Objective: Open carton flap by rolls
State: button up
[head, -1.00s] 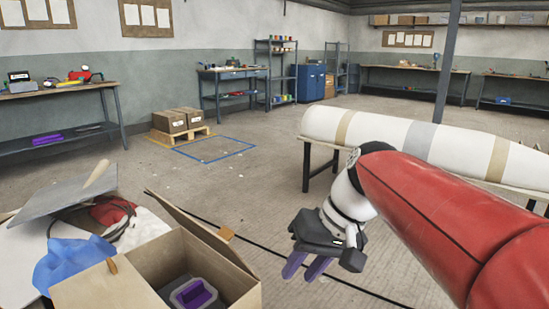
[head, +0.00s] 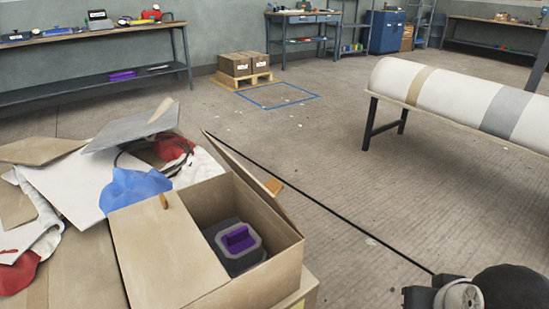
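An open-topped cardboard carton (head: 285,272) stands at the lower middle of the head view. One flap (head: 160,250) lies flat over its left part, with a small orange-brown tab (head: 163,201) at its far edge. Another flap (head: 250,180) stands tilted outward at the far right side, with a similar tab (head: 274,186). A grey block with a purple top (head: 238,240) sits inside the carton. My gripper's fingers are outside the frame.
Left of the carton lie a blue cloth (head: 135,188), a grey sheet (head: 130,130) and other scraps. A long white roll (head: 450,90) with bands rests on a stand at the right. Floor between carton and roll is otherwise clear.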

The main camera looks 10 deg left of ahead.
aim_at(166, 261)
jog(key=i+l+u, duration=0.75)
jog(key=u, duration=1.4)
jog(key=k+j, duration=0.1)
jog(key=j, duration=0.25)
jog(key=k+j+z, duration=0.15)
jog(key=j, duration=0.2)
jog(key=i+l, duration=0.4)
